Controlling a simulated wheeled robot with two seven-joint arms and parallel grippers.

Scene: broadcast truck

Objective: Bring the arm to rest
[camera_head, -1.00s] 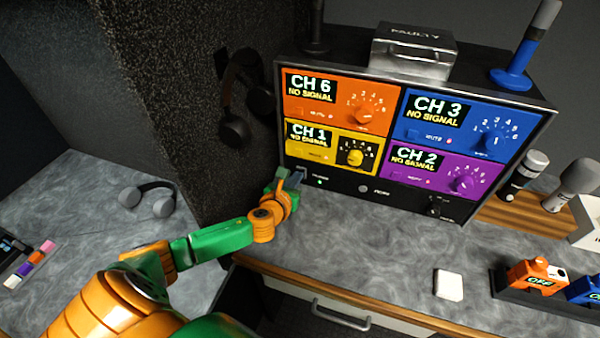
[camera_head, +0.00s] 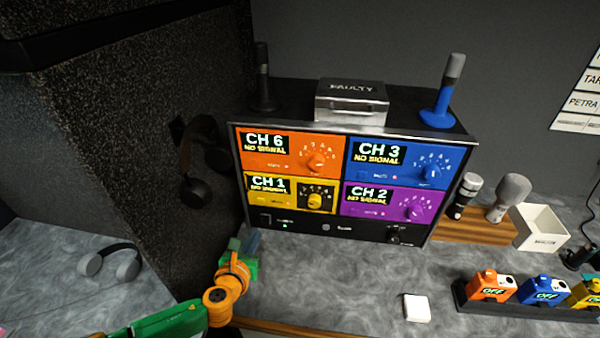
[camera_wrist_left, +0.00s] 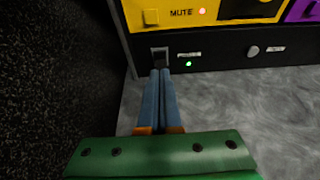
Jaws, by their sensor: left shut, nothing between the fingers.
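My left gripper (camera_head: 252,243) is shut and empty, just in front of the lower left corner of the receiver rack (camera_head: 340,232). In the left wrist view its two blue-grey fingers (camera_wrist_left: 162,72) lie side by side, their tips just below the black power switch (camera_wrist_left: 160,54). I cannot tell whether they touch it. A green light (camera_wrist_left: 188,64) glows beside the switch. The rack's orange, blue, yellow and purple units read CH 6, CH 3, CH 1 and CH 2, each with NO SIGNAL. My right gripper is not in view.
A dark speckled wall (camera_head: 100,130) with hanging headphones (camera_head: 197,165) stands close left of the arm. Grey headphones (camera_head: 110,262) lie on the left counter. Microphones (camera_head: 508,198), a white bin (camera_head: 541,228) and a transmitter tray (camera_head: 530,311) stand right. The middle counter holds a small white block (camera_head: 416,307).

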